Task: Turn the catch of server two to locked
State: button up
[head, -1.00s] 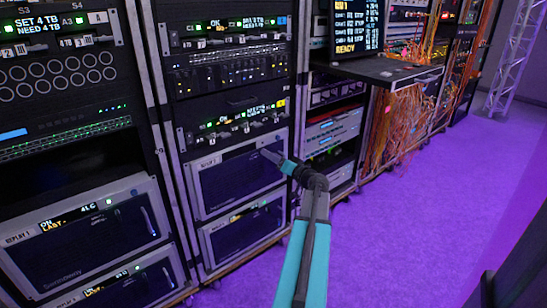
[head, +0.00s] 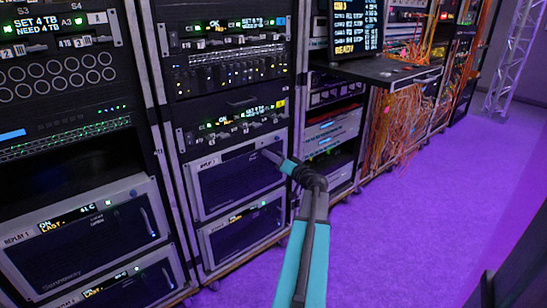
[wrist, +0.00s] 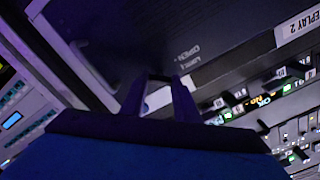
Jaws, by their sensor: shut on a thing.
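Server two, the dark unit labelled REPLAY 2 (head: 240,178), sits in the middle rack, with a black front panel in a grey frame. Its label (wrist: 298,24) shows in the wrist view. My gripper (head: 268,154) reaches its top right corner; in the wrist view its two dark fingers (wrist: 160,80) are shut on the catch (wrist: 157,97). The catch is mostly hidden between the fingers, with a pale patch showing. Small print with the word OPEN (wrist: 188,52) is on the panel beside it. I cannot tell which way the catch points.
A similar server (head: 245,228) is just below, and REPLAY 1 (head: 85,235) is in the left rack. Patch units with small switches (head: 235,122) are directly above the catch. A shelf with a monitor (head: 356,28) juts out at right. The purple floor (head: 410,220) is clear.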

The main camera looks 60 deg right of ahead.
jog(key=m+p, duration=0.2)
jog(key=m, duration=0.8)
jog(key=shift+f, duration=0.1)
dwell(0.6)
jog(key=o, duration=1)
jog(key=shift+o, duration=0.2)
jog(key=p+v, duration=0.1)
jog(key=v, duration=1.2)
jog(key=shift+s+a, duration=0.2)
jog(key=shift+s, duration=0.15)
jog(key=shift+w, duration=0.1)
